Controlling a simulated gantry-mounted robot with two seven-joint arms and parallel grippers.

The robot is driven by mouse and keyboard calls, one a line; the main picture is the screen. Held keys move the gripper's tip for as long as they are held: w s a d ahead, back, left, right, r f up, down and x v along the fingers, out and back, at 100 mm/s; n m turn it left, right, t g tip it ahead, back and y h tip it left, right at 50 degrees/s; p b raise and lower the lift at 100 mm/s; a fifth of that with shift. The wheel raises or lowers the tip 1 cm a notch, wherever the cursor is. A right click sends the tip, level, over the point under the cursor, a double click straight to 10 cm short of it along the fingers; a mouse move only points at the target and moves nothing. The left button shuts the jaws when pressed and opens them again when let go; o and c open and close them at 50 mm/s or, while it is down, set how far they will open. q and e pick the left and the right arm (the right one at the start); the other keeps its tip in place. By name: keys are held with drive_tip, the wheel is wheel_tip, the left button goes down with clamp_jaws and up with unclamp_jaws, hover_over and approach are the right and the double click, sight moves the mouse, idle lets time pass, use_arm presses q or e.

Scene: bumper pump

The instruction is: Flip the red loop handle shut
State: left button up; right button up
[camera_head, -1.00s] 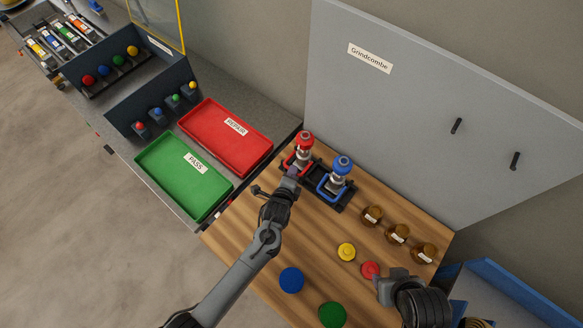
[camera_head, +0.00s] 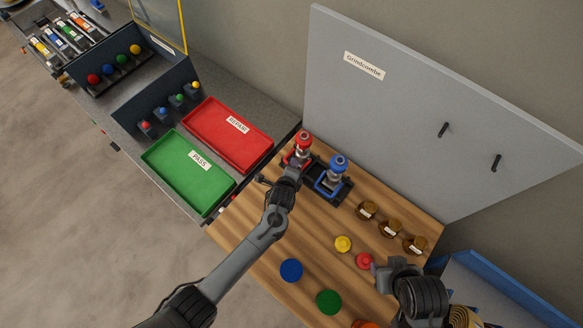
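The red pump (camera_head: 303,142) stands upright at the left of a black holder (camera_head: 322,196) on the wooden table, with its red loop handle (camera_head: 288,160) at its front left. A blue pump (camera_head: 337,167) with a blue loop (camera_head: 327,187) stands beside it. My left gripper (camera_head: 290,173) is right at the red loop. Its wrist hides part of the loop and of the holder, and its fingers are too small and covered to tell whether they touch or are shut. My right gripper (camera_head: 379,273) is low on the right, near a red disc, and its fingers are unclear.
A red REPAIR tray (camera_head: 228,136) and a green PASS tray (camera_head: 188,173) lie to the left. Amber jars (camera_head: 390,229) stand on the right. Yellow (camera_head: 343,244), red (camera_head: 364,261), blue (camera_head: 291,270) and green (camera_head: 329,302) discs lie in front. A grey board (camera_head: 430,110) rises behind.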

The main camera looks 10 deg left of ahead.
use_arm(q)
drive_tip(key=v, duration=1)
drive_tip(key=shift+s+r+p, duration=0.2)
drive_tip(key=shift+s+p, duration=0.15)
drive_tip(key=shift+p, duration=0.05)
